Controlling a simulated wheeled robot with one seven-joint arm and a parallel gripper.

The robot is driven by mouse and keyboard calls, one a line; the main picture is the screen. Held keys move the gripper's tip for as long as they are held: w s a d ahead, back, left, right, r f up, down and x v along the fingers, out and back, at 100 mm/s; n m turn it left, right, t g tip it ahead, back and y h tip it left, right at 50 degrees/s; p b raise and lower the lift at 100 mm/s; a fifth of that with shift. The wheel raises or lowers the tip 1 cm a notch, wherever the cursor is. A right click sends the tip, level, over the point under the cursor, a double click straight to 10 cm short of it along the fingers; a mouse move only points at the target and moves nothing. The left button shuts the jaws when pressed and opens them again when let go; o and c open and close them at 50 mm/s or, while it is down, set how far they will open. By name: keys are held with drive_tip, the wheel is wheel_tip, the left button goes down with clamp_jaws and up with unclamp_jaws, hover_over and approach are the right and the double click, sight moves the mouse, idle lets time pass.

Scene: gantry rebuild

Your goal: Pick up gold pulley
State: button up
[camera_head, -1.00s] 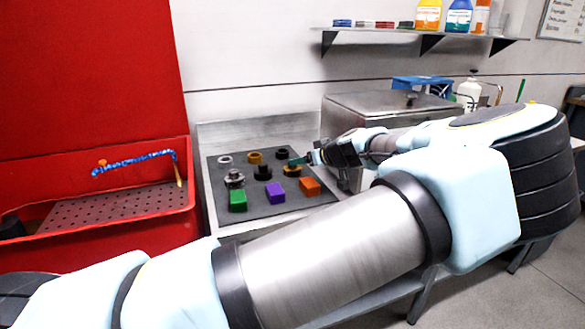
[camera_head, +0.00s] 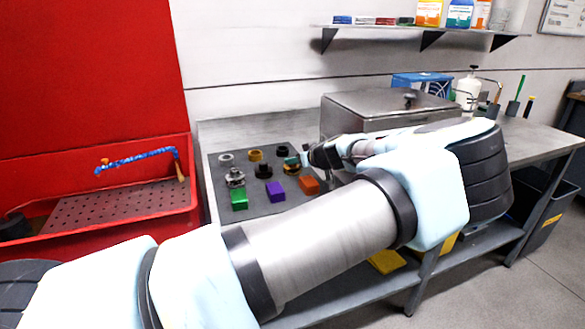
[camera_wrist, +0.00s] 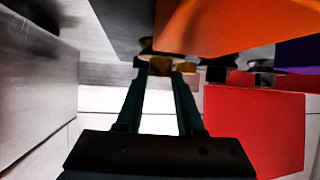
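A gold ring-shaped part (camera_head: 255,155) lies in the back row of the dark mat (camera_head: 222,203) in the head view. A gold and black part (camera_head: 291,170) sits nearer, in the right column; I cannot tell which of the two is the gold pulley. My gripper (camera_head: 301,159) is low over the mat's right side, at the gold and black part, partly covering it. In the wrist view my gripper (camera_wrist: 160,70) has its teal fingers apart, with a gold piece (camera_wrist: 160,66) showing between the tips. Contact cannot be told.
An orange block (camera_head: 309,185) sits close by and looms large in the wrist view (camera_wrist: 215,28). Purple (camera_head: 275,192) and green (camera_head: 239,199) blocks, grey and black parts share the mat. A steel box (camera_head: 385,112) stands right; a red basin (camera_head: 100,225) stands left.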

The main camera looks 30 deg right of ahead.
clamp_jaws()
drive_tip(key=shift+r, duration=0.15)
idle(0.4)
